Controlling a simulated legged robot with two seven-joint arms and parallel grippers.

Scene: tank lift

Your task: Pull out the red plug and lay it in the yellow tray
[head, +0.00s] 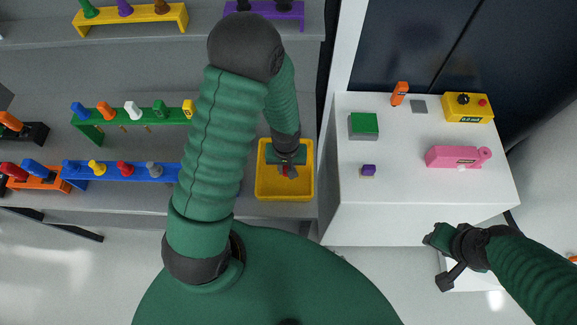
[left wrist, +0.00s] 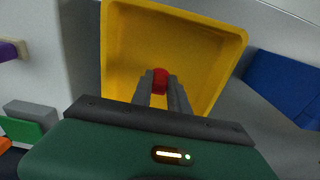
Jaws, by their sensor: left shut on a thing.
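My left gripper (head: 287,172) reaches down over the yellow tray (head: 265,194). In the left wrist view the gripper (left wrist: 160,82) is shut on the red plug (left wrist: 160,75), held between its fingertips. The yellow tray (left wrist: 120,60) lies behind and around the plug in that view. I cannot tell whether the plug touches the tray floor. The fingers hide most of the plug. My right gripper (head: 440,258) is in front of the white cabinet, away from the tray; its finger opening is unclear.
A blue rack (head: 100,177) with several coloured plugs and a green rack (head: 150,117) stand left of the tray. The white cabinet top (head: 405,190) at right carries a green-topped block (head: 364,125), a pink item (head: 455,157) and a yellow box (head: 468,108).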

